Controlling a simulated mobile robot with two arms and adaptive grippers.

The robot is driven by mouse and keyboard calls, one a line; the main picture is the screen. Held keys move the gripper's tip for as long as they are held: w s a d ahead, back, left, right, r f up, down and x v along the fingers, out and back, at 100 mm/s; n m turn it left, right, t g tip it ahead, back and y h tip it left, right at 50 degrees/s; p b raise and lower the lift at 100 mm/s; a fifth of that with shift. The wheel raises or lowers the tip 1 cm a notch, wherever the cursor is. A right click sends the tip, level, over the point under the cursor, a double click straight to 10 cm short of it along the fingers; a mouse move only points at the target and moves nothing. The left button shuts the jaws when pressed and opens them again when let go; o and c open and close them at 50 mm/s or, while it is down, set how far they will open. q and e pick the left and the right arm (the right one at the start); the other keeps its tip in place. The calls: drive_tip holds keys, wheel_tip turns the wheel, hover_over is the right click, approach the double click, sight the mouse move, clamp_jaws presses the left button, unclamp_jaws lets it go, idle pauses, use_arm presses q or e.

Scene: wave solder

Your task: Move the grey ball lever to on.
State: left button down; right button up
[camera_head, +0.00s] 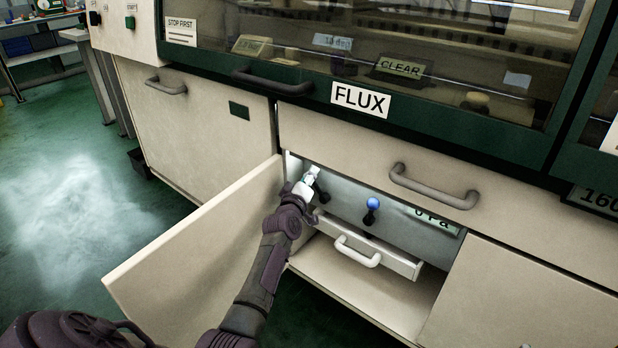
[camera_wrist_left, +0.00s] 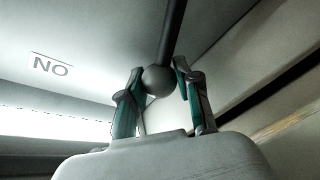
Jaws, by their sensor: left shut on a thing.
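The grey ball lever shows in the left wrist view, with its grey ball (camera_wrist_left: 157,80) at the end of a dark rod. The two green-padded fingers of my left gripper (camera_wrist_left: 163,88) stand on either side of the ball, shut on it. In the head view my left gripper (camera_head: 313,177) reaches into the open cabinet under the FLUX sign, at the left of its back panel. The ball is hard to make out there behind the gripper. A plate reading "NO" (camera_wrist_left: 50,66) is left of the lever in the wrist view. My right gripper is not in view.
A blue ball lever (camera_head: 373,203) stands to the right on the same panel. Below it is a drawer with a pale handle (camera_head: 358,252). The open cabinet door (camera_head: 200,255) lies left of my arm. A partly hidden label (camera_head: 436,220) is at right.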

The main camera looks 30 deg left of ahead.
use_arm(q)
drive_tip(key=shift+d, duration=0.15)
drive_tip(key=d+m, duration=0.1)
drive_tip(key=m, duration=0.1)
drive_tip(key=d+m+t, duration=0.1)
drive_tip(key=d+m, duration=0.1)
drive_tip(key=m, duration=0.1)
drive_tip(key=shift+s+d+r+m+t, duration=0.15)
drive_tip(key=shift+d+r+m+t, duration=0.15)
drive_tip(key=shift+d+t, duration=0.1)
drive_tip(key=shift+d+m+h, duration=0.3)
drive_tip(key=shift+m, duration=0.2)
drive_tip(key=shift+s+d+f+m+t, duration=0.1)
drive_tip(key=shift+d+f+m+t, duration=0.05)
drive_tip(key=shift+d+m+t, duration=0.55)
drive_tip(key=shift+d+f+m+h+b, duration=0.15)
drive_tip(key=shift+d+m+h+b, duration=0.2)
drive_tip(key=shift+m, duration=0.5)
drive_tip(key=shift+d+f+m+h+b, duration=0.15)
drive_tip(key=shift+d+m+b, duration=0.2)
drive_tip(key=shift+m, duration=0.5)
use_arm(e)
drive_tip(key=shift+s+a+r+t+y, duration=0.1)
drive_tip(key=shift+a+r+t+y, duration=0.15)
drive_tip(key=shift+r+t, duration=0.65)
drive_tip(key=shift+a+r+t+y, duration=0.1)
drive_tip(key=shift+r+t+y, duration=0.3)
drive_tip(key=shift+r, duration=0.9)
